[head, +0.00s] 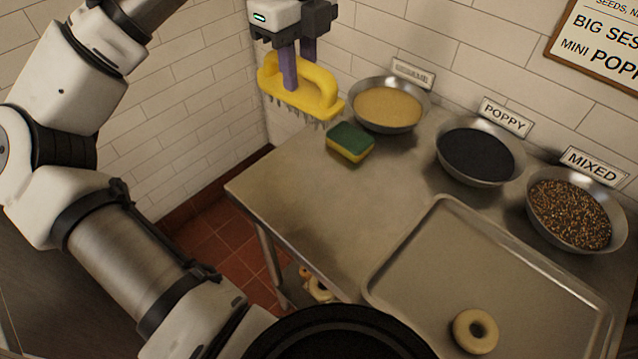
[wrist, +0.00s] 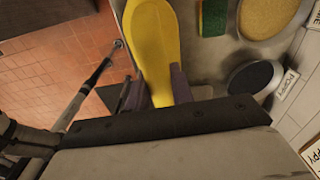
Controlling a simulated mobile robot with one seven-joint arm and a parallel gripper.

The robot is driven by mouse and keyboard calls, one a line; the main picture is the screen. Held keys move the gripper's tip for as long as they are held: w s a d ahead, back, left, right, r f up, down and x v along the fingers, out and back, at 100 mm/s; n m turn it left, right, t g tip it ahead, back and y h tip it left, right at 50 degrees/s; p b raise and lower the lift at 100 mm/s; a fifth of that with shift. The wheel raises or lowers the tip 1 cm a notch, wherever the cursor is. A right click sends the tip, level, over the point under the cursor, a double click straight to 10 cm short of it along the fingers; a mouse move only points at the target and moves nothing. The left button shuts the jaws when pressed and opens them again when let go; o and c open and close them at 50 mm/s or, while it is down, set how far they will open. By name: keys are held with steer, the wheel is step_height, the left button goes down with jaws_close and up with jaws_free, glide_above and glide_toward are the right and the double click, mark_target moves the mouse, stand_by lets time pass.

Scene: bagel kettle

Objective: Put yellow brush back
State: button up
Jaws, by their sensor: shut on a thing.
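The yellow brush (head: 302,88) has a loop handle and dark bristles pointing down. My gripper (head: 289,82) is shut on its handle and holds it up in the air, near the far left end of the steel table, left of the sesame-coloured bowl. In the wrist view the yellow brush (wrist: 152,45) lies between the two purple fingers of my gripper (wrist: 160,90). The bristle tips appear above the table's back left area; I cannot tell the exact height.
A green and yellow sponge (head: 350,142) lies on the steel table (head: 290,190). Bowls of pale seeds (head: 388,106), poppy (head: 480,153) and mixed seeds (head: 570,212) line the wall. A tray (head: 450,240) holds one bagel (head: 475,331). The table's left part is clear.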

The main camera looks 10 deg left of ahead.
mark_target(299, 112)
steer(key=shift+s, duration=0.3)
steer(key=shift+f+m, duration=0.15)
steer(key=shift+m, duration=0.15)
step_height(299, 112, down, 20)
steer(key=shift+s+r, duration=0.1)
steer(key=shift+r, duration=0.15)
steer(key=o, duration=1)
steer(key=shift+f, duration=0.15)
steer(key=shift+c, duration=0.2)
step_height(299, 112, up, 12)
steer(key=shift+a+r+b, duration=0.1)
steer(key=shift+r+b, duration=0.1)
steer(key=shift+b, duration=0.25)
